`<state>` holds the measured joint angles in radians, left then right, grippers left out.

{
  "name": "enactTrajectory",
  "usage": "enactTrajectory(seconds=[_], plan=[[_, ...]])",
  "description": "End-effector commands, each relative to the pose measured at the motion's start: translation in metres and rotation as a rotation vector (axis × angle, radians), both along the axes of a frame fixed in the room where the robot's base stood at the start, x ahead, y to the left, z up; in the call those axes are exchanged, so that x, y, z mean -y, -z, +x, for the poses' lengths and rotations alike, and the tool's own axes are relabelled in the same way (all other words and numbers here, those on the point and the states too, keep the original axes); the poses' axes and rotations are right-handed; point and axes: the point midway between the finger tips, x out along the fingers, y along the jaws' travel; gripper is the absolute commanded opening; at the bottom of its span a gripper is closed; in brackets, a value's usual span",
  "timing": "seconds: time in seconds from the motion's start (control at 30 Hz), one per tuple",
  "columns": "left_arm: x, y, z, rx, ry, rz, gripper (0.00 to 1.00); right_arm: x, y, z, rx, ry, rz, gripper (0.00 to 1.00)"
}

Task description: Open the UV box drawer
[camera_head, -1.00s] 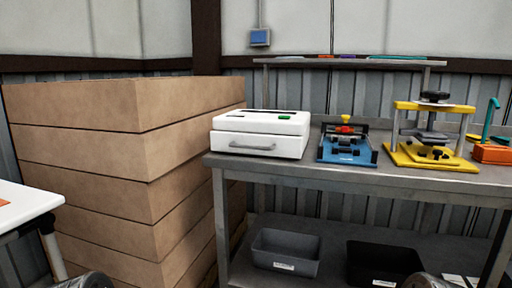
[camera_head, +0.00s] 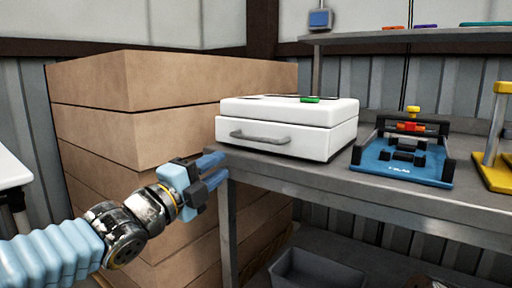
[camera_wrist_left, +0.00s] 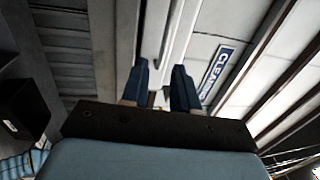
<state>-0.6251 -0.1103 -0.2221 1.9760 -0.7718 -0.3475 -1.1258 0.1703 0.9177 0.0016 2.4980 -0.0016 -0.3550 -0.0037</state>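The UV box (camera_head: 330,112) is a white box with a green button on its lid, at the left end of the metal workbench. Its drawer (camera_head: 300,138) shows as a closed white front with a grey bar handle (camera_head: 262,136). My left gripper (camera_head: 216,168) is left of and below the handle in the head view, near the bench's left corner, not touching the handle. Its two blue fingers stand apart and empty in the left wrist view (camera_wrist_left: 160,78). The UV box cannot be made out clearly in the wrist view. My right gripper is not in view.
Stacked cartons (camera_head: 190,85) rise left of the workbench (camera_head: 330,190). A blue jig (camera_head: 400,165) stands right of the box, with a yellow press (camera_head: 493,160) at the right edge. A dark bin (camera_head: 315,272) sits below. The bench strip before the drawer is narrow and clear.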

Motion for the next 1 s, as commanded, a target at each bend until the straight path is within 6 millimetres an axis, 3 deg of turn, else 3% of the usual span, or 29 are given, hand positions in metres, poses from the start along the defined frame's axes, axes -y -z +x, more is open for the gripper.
enactTrajectory(seconds=[0.17,0.5,0.7,1.0], plan=[[0.007,-0.011,0.008,0.028,-0.001,0.012,0.29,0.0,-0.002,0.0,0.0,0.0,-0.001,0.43],[0.051,-0.026,0.069,0.025,-0.002,0.013,0.29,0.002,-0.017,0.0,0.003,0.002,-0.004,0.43],[0.07,-0.032,0.096,0.025,-0.002,0.011,0.29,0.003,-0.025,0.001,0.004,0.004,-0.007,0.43],[0.078,-0.032,0.106,0.024,-0.003,0.008,0.29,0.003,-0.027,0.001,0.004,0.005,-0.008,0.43]])
